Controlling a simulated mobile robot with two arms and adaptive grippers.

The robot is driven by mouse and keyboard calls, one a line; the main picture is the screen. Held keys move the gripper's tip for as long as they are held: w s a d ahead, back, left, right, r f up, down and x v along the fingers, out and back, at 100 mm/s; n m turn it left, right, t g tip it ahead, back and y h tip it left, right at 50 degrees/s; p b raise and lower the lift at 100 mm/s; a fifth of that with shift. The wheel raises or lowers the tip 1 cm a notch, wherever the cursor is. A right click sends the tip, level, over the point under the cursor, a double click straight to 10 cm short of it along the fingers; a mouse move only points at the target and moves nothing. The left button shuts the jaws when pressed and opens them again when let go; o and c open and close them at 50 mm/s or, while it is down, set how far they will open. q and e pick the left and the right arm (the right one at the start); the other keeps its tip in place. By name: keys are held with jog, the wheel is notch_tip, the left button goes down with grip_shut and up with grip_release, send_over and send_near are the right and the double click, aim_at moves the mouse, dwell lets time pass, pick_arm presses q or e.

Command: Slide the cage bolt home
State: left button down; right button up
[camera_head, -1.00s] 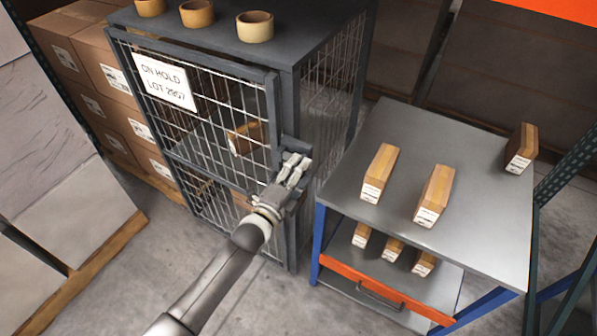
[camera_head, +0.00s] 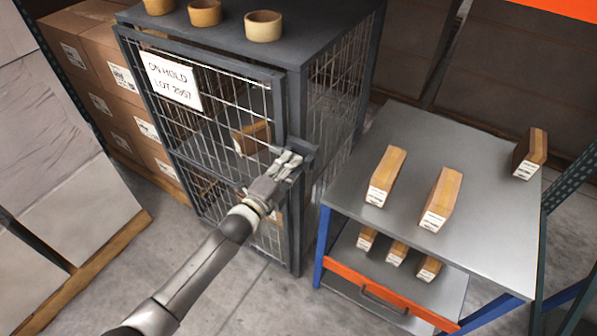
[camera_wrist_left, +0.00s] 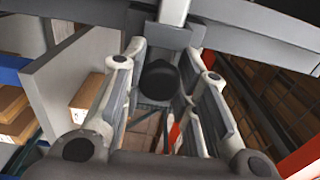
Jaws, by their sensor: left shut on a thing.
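The wire-mesh cage (camera_head: 335,85) stands at centre left. My left gripper (camera_head: 290,160) is at the door's right edge, shut on the bolt's black knob (camera_wrist_left: 159,80), which shows between the fingers in the left wrist view. A pale bar (camera_wrist_left: 173,12), apparently the bolt, runs up from the knob past a grey cross rail (camera_wrist_left: 90,9). The fingers hide most of the bolt in the head view, so how far it reaches cannot be told. My right gripper is not in view.
A grey table (camera_head: 400,150) with wooden blocks (camera_head: 440,198) stands close right of the cage, with more blocks on its lower shelf. Tape rolls (camera_head: 263,26) sit on the cage. A wooden block (camera_head: 252,138) lies inside. Cartons (camera_head: 85,55) are stacked at left.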

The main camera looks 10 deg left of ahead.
pick_arm(q)
jog(key=shift+w+a, duration=0.1)
jog(key=shift+a, duration=0.1)
jog(key=c, duration=1.6)
grip_release()
jog(key=o, duration=0.5)
jog(key=shift+a, duration=0.15)
jog(key=v, duration=1.2)
